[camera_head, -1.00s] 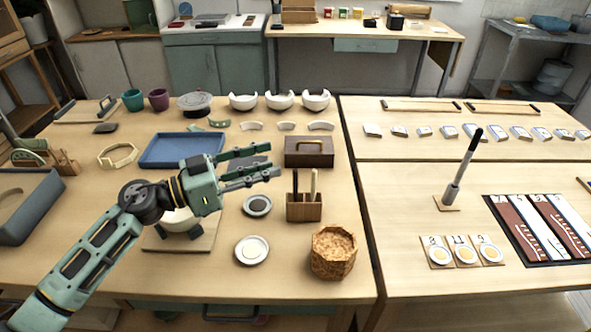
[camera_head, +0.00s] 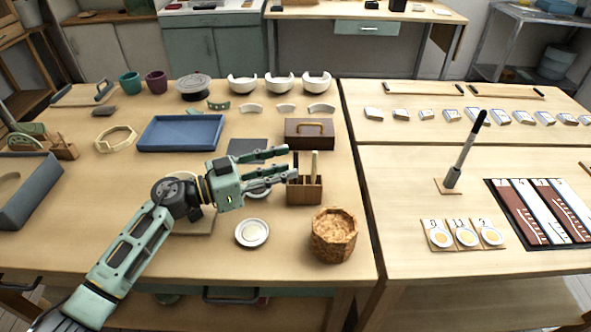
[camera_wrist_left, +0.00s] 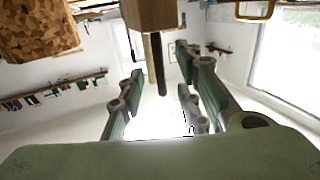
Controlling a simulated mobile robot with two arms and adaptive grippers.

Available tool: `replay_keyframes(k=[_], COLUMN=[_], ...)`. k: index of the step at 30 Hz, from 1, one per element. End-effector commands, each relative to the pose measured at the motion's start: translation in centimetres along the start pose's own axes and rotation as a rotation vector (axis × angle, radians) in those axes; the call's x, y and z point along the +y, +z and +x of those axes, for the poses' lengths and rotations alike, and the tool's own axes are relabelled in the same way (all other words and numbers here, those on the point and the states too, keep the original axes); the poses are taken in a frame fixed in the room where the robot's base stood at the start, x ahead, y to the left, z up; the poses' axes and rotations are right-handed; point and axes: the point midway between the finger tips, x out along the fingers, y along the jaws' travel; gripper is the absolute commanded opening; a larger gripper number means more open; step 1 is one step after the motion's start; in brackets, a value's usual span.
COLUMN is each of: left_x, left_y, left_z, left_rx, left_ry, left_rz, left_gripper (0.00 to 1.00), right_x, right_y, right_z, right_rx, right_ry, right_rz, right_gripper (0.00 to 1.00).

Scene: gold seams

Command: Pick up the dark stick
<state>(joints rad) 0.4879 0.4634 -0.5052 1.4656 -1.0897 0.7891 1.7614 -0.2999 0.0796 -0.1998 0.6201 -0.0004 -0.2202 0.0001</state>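The dark stick (camera_head: 295,161) stands in a small wooden holder (camera_head: 304,194), beside a pale stick (camera_head: 314,163). In the left wrist view the dark stick (camera_wrist_left: 160,75) shows between the two fingers, with the holder (camera_wrist_left: 150,14) at the top and the pale stick (camera_wrist_left: 147,48) partly behind. My left gripper (camera_head: 290,164) is open and empty. Its fingers point right at the holder, with the tips close to the dark stick. I cannot tell whether they touch it. My right gripper is not in view.
A cork-like pot (camera_head: 334,237) stands in front of the holder, and a lidded brown box (camera_head: 309,136) behind it. A white dish (camera_head: 252,232) lies front left of the holder. A blue tray (camera_head: 181,133) lies behind my arm.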

Motion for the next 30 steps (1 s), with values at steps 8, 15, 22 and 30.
replay_keyframes(k=[8,15,22,30], left_x=[0.1,0.1,0.1,0.0], left_y=[0.0,0.0,0.0,0.0], left_z=[3.6,3.7,3.7,3.7], left_rx=[0.000,-0.001,-0.001,-0.001], left_ry=[0.001,0.001,0.001,0.001], left_rz=[0.000,0.000,0.000,0.000], left_gripper=[0.31,0.31,0.12,0.00], right_x=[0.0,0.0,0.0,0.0], right_y=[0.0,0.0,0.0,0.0], right_z=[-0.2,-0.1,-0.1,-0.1], right_rx=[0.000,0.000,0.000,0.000], right_ry=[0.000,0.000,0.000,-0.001], right_rz=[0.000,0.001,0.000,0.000], right_gripper=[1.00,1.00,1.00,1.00])
